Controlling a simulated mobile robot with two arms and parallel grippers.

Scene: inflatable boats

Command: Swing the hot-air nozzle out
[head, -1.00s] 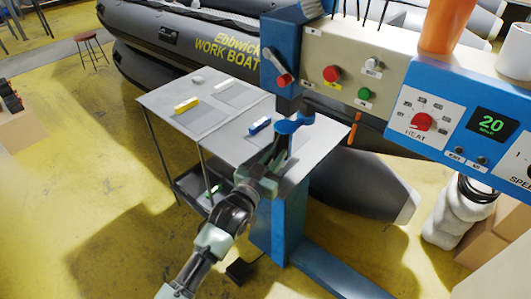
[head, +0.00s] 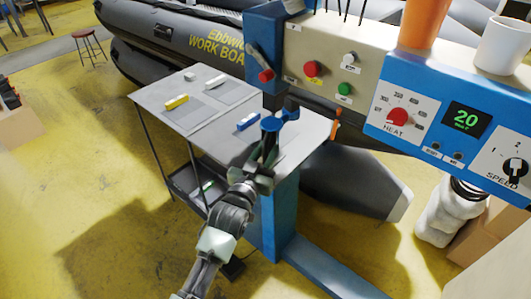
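My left gripper (head: 269,143) is at the blue swivelling part (head: 283,119) below the welding machine's head, with its dark fingers pointing up at it. The fingers overlap this part in the picture; I cannot tell whether they touch or grip it. I cannot make out for sure which part is the hot-air nozzle. My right gripper is out of view.
The grey worktable (head: 205,112) carries a yellow-and-white block (head: 176,102), a blue one (head: 248,122) and pale pieces. The control panel (head: 425,110) reads 20, with a red heat knob (head: 397,117). An orange cup (head: 424,22) and white mug (head: 503,45) stand on top. A grey boat (head: 170,40) lies behind.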

